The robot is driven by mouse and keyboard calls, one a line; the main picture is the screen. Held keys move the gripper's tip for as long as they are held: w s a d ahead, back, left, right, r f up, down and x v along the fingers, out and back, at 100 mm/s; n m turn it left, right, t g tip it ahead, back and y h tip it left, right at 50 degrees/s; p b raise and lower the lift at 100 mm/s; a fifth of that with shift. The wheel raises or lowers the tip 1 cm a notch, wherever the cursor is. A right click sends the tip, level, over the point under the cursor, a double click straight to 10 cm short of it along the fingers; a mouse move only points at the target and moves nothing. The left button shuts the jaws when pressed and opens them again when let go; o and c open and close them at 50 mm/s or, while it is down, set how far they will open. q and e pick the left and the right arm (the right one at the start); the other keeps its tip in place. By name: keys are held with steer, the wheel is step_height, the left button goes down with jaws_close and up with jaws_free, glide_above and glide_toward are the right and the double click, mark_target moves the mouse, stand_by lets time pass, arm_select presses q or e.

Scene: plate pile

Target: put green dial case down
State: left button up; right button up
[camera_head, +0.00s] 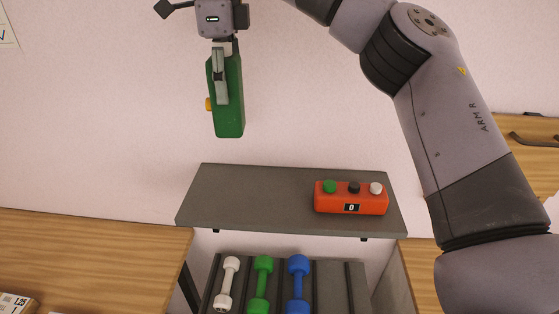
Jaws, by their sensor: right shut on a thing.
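The green dial case (230,118) is a tall green block with a yellow-orange knob on its left side. My right gripper (220,85) is shut on it and holds it nearly upright in the air. The case is above and behind the left part of the grey shelf (255,195) in the picture, apart from its surface. The gripper's fingers cover part of the case's face. My left gripper is not in view.
An orange box (350,204) with green, black and white buttons and a small display stands at the shelf's right. Below is a rack with white (227,284), green (261,285) and blue (298,284) dumbbells. Wooden surfaces (90,250) lie at both sides. The shelf's left and middle are clear.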

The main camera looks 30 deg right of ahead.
mark_target(232, 107)
steer(key=shift+d+r, duration=0.25)
steer(key=shift+r, duration=0.6)
steer(key=shift+s+f+m, duration=0.15)
steer(key=shift+s+m, duration=0.1)
steer(key=shift+m, duration=0.05)
steer(key=f, duration=0.6)
steer(key=shift+s+b, duration=0.2)
steer(key=shift+b, duration=0.2)
arm_select(q)
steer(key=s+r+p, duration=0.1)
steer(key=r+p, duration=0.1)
steer(key=p, duration=0.1)
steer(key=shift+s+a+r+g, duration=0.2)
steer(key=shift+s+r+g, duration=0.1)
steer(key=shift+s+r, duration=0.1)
arm_select(e)
step_height(232, 107, down, 13)
steer(key=shift+w+f, duration=0.15)
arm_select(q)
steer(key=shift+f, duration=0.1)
